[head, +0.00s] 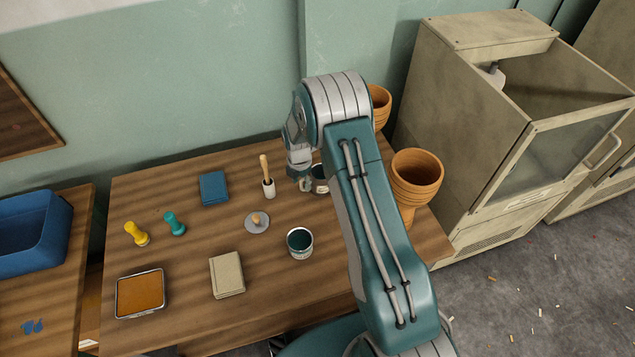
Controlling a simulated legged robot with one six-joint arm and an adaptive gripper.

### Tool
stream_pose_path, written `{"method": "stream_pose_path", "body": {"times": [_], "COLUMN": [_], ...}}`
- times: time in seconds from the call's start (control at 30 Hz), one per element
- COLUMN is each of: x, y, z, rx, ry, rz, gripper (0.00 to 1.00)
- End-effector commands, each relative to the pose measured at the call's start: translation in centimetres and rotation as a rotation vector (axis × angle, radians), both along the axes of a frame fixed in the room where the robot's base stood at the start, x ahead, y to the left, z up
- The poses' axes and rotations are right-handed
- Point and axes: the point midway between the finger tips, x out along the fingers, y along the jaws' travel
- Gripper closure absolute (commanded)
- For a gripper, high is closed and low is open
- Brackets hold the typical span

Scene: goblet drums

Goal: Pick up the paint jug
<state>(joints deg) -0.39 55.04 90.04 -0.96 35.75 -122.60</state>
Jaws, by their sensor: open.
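An open metal can (301,252) with dark teal paint stands nearer, toward the table's front.
Goblet drums (415,178) stand right.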

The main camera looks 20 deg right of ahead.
Motion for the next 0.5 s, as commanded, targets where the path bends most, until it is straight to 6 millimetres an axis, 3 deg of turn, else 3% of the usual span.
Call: {"method": "stream_pose_path", "body": {"times": [0.3, 0.33, 0.43, 0.47, 0.5], "x": [-0.02, -0.02, -0.02, -0.02, -0.02], "y": [-0.05, -0.05, -0.05, -0.05, -0.05], "z": [-0.92, -0.91, -0.91, -0.91, -0.91], "rx": [0.000, 0.000, 0.000, 0.000, 0.000], "ry": [0.000, 0.000, 0.000, 0.000, 0.000], "rz": [-0.001, -0.001, -0.001, -0.001, -0.001], "gripper": [0.43, 0.48, 0.92, 1.00, 1.00]}}
